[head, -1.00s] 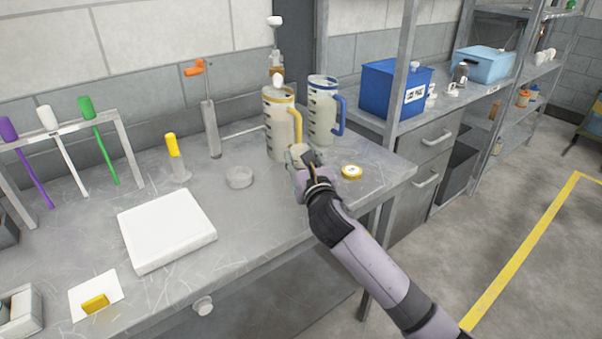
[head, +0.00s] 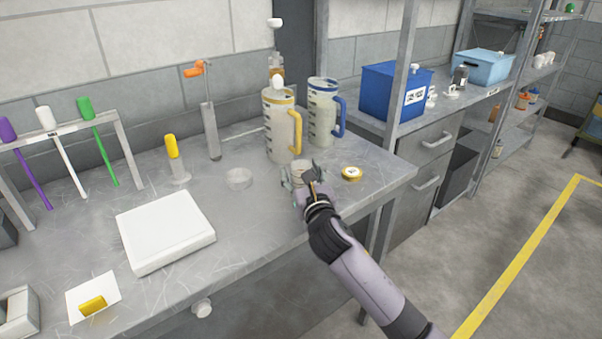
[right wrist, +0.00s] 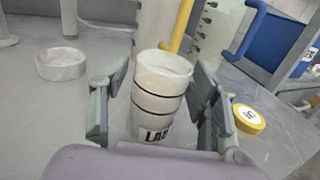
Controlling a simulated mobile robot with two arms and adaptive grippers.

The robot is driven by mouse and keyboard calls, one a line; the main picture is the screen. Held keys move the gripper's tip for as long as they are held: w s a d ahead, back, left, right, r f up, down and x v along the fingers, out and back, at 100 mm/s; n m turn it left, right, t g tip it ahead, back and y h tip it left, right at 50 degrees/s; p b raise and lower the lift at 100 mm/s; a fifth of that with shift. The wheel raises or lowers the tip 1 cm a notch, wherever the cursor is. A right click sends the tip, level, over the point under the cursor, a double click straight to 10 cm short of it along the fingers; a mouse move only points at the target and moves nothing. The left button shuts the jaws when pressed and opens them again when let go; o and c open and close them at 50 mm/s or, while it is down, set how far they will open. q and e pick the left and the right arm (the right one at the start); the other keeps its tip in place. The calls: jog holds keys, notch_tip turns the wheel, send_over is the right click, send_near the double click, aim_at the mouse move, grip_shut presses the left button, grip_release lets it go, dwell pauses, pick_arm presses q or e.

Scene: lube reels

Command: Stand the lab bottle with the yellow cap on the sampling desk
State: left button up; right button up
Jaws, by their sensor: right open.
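The lab bottle (head: 301,168) is a small white cylinder with dark rings and a LAB label; it also shows in the right wrist view (right wrist: 160,100). It looks upright over the grey desk (head: 265,215), its top uncapped; its foot is hidden. My right gripper (head: 303,178) is open around it, one finger on each side, with gaps visible in the right wrist view (right wrist: 157,92). The yellow cap (head: 352,173) lies apart on the desk, right of the bottle; it also shows in the wrist view (right wrist: 248,119). My left gripper is out of view.
Jugs with a yellow handle (head: 279,125) and a blue handle (head: 322,112) stand close behind the bottle. A shallow round dish (head: 239,179) and a white flat slab (head: 165,232) are to the left. The desk's right edge is near the cap.

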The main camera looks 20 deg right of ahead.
jog(key=shift+s+r, duration=0.1)
jog(key=s, duration=1.2)
jog(key=shift+a, duration=0.25)
